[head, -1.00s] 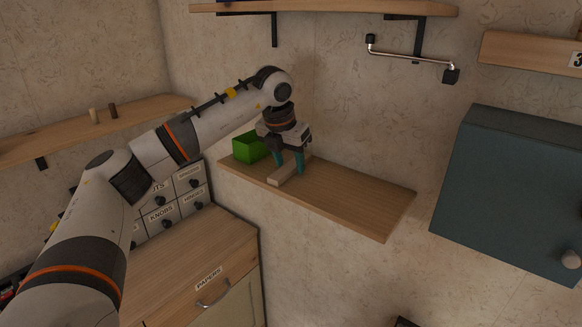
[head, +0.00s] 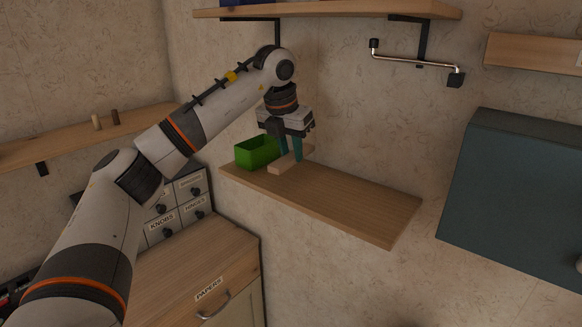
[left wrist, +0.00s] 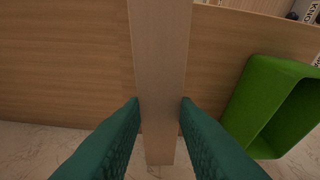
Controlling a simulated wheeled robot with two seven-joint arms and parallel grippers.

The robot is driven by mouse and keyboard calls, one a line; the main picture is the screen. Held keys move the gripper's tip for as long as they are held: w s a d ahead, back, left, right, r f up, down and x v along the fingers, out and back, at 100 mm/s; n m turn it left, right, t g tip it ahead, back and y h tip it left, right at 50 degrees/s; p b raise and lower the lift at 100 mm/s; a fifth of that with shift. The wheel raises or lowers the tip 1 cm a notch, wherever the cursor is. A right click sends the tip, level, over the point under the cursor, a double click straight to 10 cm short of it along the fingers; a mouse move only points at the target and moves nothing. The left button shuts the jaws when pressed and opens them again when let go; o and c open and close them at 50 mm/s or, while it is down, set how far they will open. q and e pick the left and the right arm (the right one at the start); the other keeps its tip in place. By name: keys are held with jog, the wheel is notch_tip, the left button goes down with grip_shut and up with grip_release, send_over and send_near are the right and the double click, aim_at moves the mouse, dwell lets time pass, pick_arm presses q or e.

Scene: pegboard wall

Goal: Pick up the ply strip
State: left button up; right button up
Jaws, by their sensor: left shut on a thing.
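The ply strip (left wrist: 160,65) is a pale wooden bar between the teal fingers of my left gripper (left wrist: 160,108) in the left wrist view. In the head view the strip (head: 281,167) shows under my left gripper (head: 291,151), just above the wooden wall shelf (head: 340,202). The fingers are shut on its two sides. Part of the strip is hidden behind the fingers in the head view. My right gripper is in neither view.
A green open box (head: 250,154) stands on the shelf to the left of the strip. A higher shelf (head: 340,12) and a metal rail (head: 415,60) are above. A blue-grey cabinet (head: 515,190) hangs at the right. The right part of the shelf is clear.

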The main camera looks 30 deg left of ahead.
aim_at(269, 166)
pick_arm(q)
jog(key=shift+b+v, duration=0.5)
jog(key=shift+v, duration=0.7)
jog(key=s+b, duration=0.1)
jog(key=s, duration=0.1)
jog(key=s+b, duration=0.1)
jog(key=s, duration=0.1)
jog(key=s+b, duration=0.1)
jog(key=s, duration=0.2)
jog(key=shift+s+a+f, duration=0.1)
jog(key=shift+a+f, duration=0.05)
jog(key=shift+a, duration=0.25)
jog(key=s, duration=1.1)
jog(key=shift+s+a+r, duration=0.25)
jog(key=shift+s+a, duration=0.1)
